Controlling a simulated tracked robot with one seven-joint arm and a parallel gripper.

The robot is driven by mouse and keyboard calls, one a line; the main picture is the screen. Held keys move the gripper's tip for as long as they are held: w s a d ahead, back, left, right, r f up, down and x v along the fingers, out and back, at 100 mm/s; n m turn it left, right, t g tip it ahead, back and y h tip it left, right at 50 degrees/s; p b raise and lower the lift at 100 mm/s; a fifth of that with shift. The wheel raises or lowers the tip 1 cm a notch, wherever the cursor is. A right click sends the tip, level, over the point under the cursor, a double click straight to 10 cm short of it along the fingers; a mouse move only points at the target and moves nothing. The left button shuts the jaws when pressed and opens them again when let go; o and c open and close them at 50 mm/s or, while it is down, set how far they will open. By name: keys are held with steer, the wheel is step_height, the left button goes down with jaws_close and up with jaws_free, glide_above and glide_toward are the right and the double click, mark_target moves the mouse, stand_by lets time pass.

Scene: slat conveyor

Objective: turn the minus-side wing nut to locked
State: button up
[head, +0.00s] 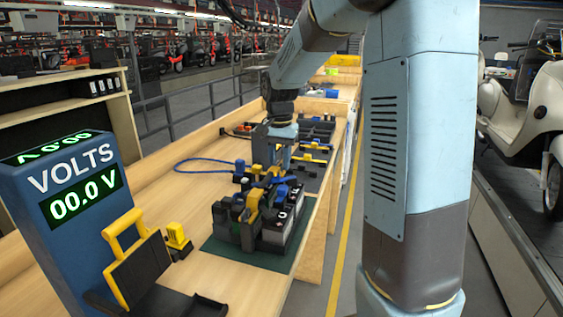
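A battery (285,228) with dark and light grey sides stands on a dark green mat (240,255) on the wooden bench. Yellow, blue and black parts crowd its top. My gripper (262,190) points down at the battery's top from the far side. Its fingers blend in with those parts, so I cannot tell whether they are open, shut or touching anything. The minus-side wing nut is too small or hidden to make out, and its position cannot be read.
A blue voltmeter box (65,190) reading 00.0 V stands at the left front. Near it are a black and yellow stand (140,265) and a small yellow block (177,237). A blue cable (205,160) loops on the bench (150,170). Dark trays (318,130) lie farther back.

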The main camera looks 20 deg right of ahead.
steer(key=shift+f, duration=0.3)
steer(key=shift+c, duration=0.2)
